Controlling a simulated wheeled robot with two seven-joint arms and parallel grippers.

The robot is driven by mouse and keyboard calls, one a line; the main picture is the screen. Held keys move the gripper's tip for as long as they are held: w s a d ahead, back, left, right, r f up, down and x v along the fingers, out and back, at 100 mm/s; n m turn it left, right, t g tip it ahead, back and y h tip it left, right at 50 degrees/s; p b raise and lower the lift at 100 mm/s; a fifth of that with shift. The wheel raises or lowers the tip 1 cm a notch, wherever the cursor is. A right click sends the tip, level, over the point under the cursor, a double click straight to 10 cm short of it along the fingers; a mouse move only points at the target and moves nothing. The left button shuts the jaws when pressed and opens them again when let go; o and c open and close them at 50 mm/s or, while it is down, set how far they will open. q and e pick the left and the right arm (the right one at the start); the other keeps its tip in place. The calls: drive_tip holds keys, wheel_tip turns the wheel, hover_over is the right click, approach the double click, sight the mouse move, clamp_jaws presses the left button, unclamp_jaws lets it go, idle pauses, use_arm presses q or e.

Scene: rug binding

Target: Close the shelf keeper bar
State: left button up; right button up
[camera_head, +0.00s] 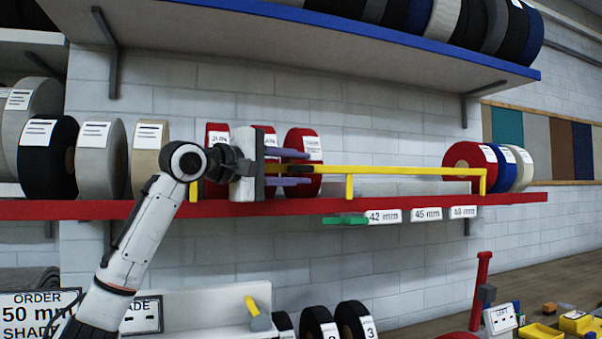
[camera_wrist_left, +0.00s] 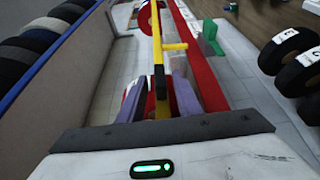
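The yellow keeper bar (camera_head: 400,170) runs level above the red front edge of the shelf (camera_head: 400,206), with short yellow uprights along it. It has a black grip section near its left part, which shows in the left wrist view (camera_wrist_left: 159,82). My left gripper (camera_head: 288,168) is at this black section, with its purple fingers above and below the bar in the head view. In the left wrist view the fingers (camera_wrist_left: 158,96) are spread with the bar between them, and gaps show on both sides. My right gripper is not in view.
Red rolls (camera_head: 304,150) stand behind the bar near my left gripper; more rolls (camera_head: 470,160) stand at its right end. A green piece (camera_head: 345,219) sits under the shelf edge beside the size labels (camera_head: 425,214). A blue-edged upper shelf (camera_head: 350,30) overhangs.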

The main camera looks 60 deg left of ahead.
use_arm(q)
drive_tip(key=s, duration=0.1)
drive_tip(key=s+b, duration=0.1)
drive_tip(key=s, duration=0.1)
drive_tip(key=s+b, duration=0.1)
drive_tip(key=s, duration=0.1)
drive_tip(key=shift+s+d+f, duration=0.15)
drive_tip(key=shift+s+d, duration=0.05)
drive_tip(key=shift+d, duration=0.2)
drive_tip(key=shift+s+d+b, duration=0.15)
drive_tip(key=shift+s+b, duration=0.2)
drive_tip(key=shift+s, duration=0.6)
drive_tip(key=shift+s+d+b, duration=0.15)
drive_tip(key=shift+s+b, duration=0.15)
drive_tip(key=shift+s, duration=0.6)
